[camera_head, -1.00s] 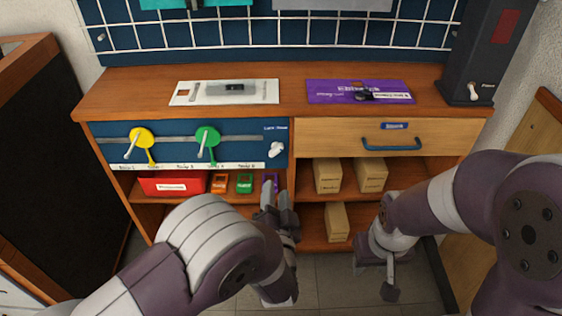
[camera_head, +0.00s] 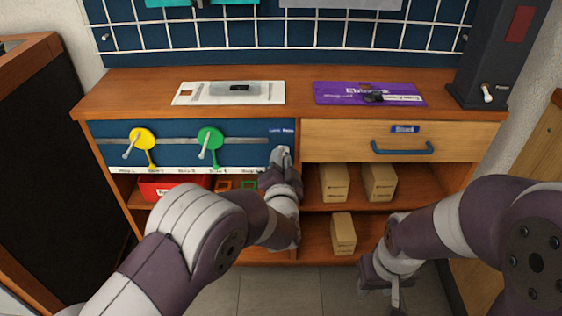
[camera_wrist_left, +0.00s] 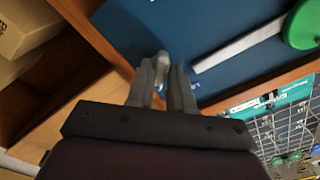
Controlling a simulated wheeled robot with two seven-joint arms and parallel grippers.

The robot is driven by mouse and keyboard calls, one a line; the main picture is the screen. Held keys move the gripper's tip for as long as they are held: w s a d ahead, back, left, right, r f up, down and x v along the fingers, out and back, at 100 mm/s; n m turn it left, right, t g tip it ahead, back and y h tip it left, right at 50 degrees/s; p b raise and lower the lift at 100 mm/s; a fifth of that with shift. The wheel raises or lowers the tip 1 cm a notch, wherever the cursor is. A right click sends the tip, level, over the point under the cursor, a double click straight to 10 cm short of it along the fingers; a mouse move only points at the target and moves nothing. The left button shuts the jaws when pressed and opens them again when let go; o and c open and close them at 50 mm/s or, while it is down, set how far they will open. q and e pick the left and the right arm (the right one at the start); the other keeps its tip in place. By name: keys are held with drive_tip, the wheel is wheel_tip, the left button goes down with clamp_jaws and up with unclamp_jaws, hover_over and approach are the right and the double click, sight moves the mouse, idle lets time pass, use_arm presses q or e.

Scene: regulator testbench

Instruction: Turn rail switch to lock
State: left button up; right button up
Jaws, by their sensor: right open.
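The rail switch (camera_wrist_left: 161,62) is a small white knob at the right end of the blue rail panel (camera_wrist_left: 225,25), under a small label. In the head view my left gripper (camera_head: 281,158) is at the switch and mostly hides it. In the left wrist view the two fingers of this gripper (camera_wrist_left: 162,78) stand on either side of the knob with a narrow gap. Whether they grip it cannot be told. My right gripper (camera_head: 380,284) is low at the right, open and away from the panel, partly hidden by its own arm.
On the panel, a yellow disc (camera_head: 143,138) and a green disc (camera_head: 210,139) sit along a grey rail. Right of it is a wooden drawer (camera_head: 340,142) with a blue handle. Cardboard boxes (camera_head: 379,182) and a red box (camera_head: 160,186) stand on the shelves below.

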use_arm(q)
clamp_jaws()
drive_tip(key=shift+n, duration=0.4)
drive_tip(key=n, duration=1.7)
drive_tip(key=shift+d+f+b, duration=0.1)
drive_tip(key=shift+f+b, duration=0.05)
drive_tip(key=shift+b, duration=0.2)
drive_tip(key=o, duration=0.5)
unclamp_jaws()
